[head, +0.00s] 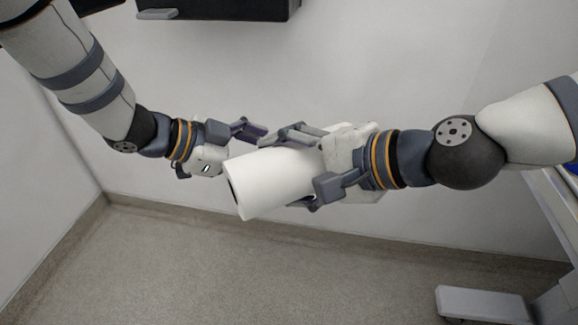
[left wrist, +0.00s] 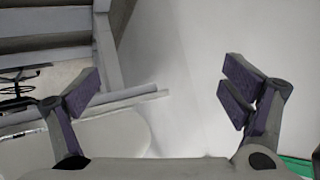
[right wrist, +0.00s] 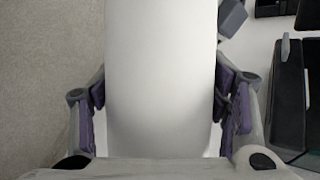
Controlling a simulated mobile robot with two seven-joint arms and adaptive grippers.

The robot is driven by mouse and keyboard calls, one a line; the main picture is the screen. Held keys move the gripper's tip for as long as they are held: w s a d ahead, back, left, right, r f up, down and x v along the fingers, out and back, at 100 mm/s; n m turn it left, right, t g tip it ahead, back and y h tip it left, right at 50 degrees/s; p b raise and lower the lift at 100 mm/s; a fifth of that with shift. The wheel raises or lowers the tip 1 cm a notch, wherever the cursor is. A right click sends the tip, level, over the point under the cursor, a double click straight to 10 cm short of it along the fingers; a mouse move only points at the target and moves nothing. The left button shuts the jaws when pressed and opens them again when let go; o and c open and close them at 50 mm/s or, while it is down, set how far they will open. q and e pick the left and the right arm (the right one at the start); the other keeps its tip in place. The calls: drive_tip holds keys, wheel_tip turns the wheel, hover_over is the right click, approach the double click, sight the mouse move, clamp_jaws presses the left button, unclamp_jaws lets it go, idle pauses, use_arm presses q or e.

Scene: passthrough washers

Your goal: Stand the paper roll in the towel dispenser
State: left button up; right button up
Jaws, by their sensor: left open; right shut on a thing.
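The white paper roll (head: 270,181) lies tilted near the middle of the head view, its open end facing lower left. My right gripper (head: 296,168) is shut around its sides, and the roll also fills the middle of the right wrist view (right wrist: 160,75). My left gripper (head: 238,145) is open behind and left of the roll in the head view; one finger is clear and the other is hard to make out. Both its fingers show apart and empty in the left wrist view (left wrist: 163,92). A black box (head: 225,8) on the wall, cut off at the top, may be the towel dispenser.
A pale wall (head: 350,60) stands behind the arms, with a skirting strip (head: 200,222) above the grey floor (head: 180,275). Several dark objects (right wrist: 288,95) stand at the right of the right wrist view. The floor at lower left is clear.

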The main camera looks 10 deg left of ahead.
use_arm(q)
drive_tip(key=s+a+f+n+g+y, duration=0.1)
drive_tip(key=s+a+f+n+y, duration=0.1)
drive_tip(key=s+f+n, duration=0.6)
drive_tip(key=s+a+f+n+y, duration=0.2)
drive_tip(key=s+f, duration=0.3)
drive_tip(key=f, duration=0.6)
drive_tip(key=s+a+f+n+g+y, duration=0.2)
drive_tip(key=s+a+f+g, duration=0.1)
drive_tip(key=s, duration=0.8)
drive_tip(key=s+a+f+n+g+y, duration=0.3)
drive_tip(key=s+a, duration=0.1)
drive_tip(key=s, duration=0.8)
drive_tip(key=shift+a+n, duration=0.3)
drive_tip(key=shift+a, duration=0.1)
drive_tip(key=shift+w, duration=0.1)
